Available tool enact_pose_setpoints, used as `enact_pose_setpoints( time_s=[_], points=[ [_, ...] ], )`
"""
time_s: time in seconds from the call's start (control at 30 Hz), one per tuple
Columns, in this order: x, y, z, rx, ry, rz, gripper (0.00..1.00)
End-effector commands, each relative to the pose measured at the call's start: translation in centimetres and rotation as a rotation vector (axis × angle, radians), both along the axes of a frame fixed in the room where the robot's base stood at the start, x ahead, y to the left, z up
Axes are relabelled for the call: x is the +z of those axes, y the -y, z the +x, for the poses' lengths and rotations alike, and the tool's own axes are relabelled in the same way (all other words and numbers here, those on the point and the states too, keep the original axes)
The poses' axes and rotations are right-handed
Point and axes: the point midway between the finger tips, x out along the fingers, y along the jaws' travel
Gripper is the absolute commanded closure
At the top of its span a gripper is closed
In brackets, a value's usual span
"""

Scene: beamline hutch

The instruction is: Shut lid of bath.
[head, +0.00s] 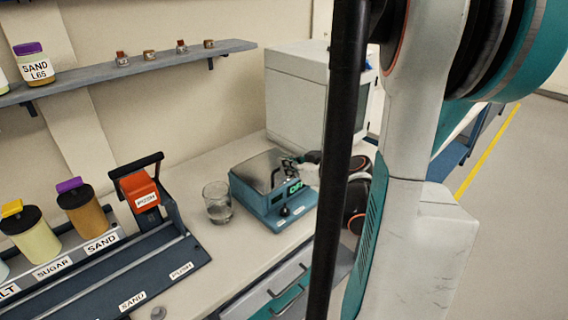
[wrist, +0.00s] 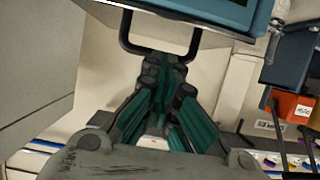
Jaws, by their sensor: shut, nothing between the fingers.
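The bath (head: 278,209) is a teal box with a green-lit display and a knob on its front, standing on the bench. Its grey metal top (head: 258,172) looks roughly flat in the head view; I cannot tell how far the lid is open. In the wrist view the bath (wrist: 170,12) crosses the top edge, and a black U-shaped handle (wrist: 128,38) hangs from it. My gripper (wrist: 165,72) is shut and empty, its fingertips close to the handle's bar; contact is unclear.
A glass beaker (head: 217,202) stands left of the bath. A white cabinet (head: 298,95) stands behind it. An orange press block (head: 139,190) and a rack of jars (head: 52,262) are at the left. A shelf (head: 130,70) runs along the wall. Bare bench lies behind the beaker.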

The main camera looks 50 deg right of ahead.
Motion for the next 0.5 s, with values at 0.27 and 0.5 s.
enact_pose_setpoints(
  time_s=[0.27, 0.5],
  points=[
    [-1.37, -0.05, -0.44, 0.001, 0.000, 0.000, 1.00],
    [-1.46, -0.06, -0.48, 0.001, 0.000, -0.001, 1.00]
  ],
)
